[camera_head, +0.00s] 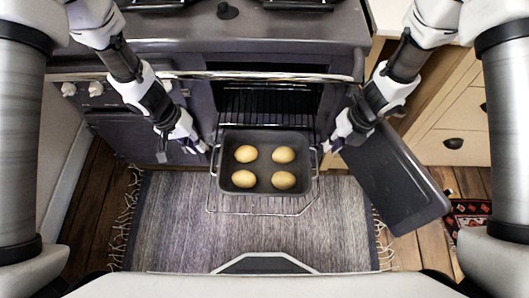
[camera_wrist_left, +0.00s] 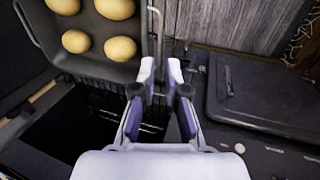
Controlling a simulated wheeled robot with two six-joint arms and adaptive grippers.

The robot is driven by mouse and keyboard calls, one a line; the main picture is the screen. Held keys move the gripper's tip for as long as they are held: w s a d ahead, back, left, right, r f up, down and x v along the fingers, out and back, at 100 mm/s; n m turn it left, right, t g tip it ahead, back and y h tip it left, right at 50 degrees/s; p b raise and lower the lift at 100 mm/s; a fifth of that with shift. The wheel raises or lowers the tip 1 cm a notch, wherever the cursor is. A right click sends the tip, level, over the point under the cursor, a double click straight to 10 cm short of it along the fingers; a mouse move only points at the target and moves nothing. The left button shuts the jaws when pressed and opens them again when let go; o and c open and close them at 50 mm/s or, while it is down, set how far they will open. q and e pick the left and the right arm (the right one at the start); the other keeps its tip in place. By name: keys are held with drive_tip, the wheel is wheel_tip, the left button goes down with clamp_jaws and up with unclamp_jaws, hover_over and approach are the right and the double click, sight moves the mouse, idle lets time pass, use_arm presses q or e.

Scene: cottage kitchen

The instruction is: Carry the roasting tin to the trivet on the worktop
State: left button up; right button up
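The dark roasting tin (camera_head: 264,138) holds several round yellow-brown potatoes and sits level on a pulled-out wire rack in front of the oven. Its handles stick out at left and right. My left gripper (camera_head: 207,149) is at the tin's left handle. In the left wrist view my left gripper (camera_wrist_left: 161,66) has a gap between its fingertips, with the handle of the tin (camera_wrist_left: 120,70) just beyond them; contact is unclear. My right gripper (camera_head: 331,147) is beside the right handle, its small fingertips looking apart. The trivet is not visible in either view.
The oven rack (camera_head: 290,212) juts out over a grey woven rug (camera_head: 180,230). An open dark oven door (camera_head: 392,180) hangs at the right. The hob's front rail (camera_head: 260,76) runs above the oven. Cream drawers (camera_head: 455,120) stand right; a pale worktop edge shows top right.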

drive_tip(key=shift+s, duration=0.1)
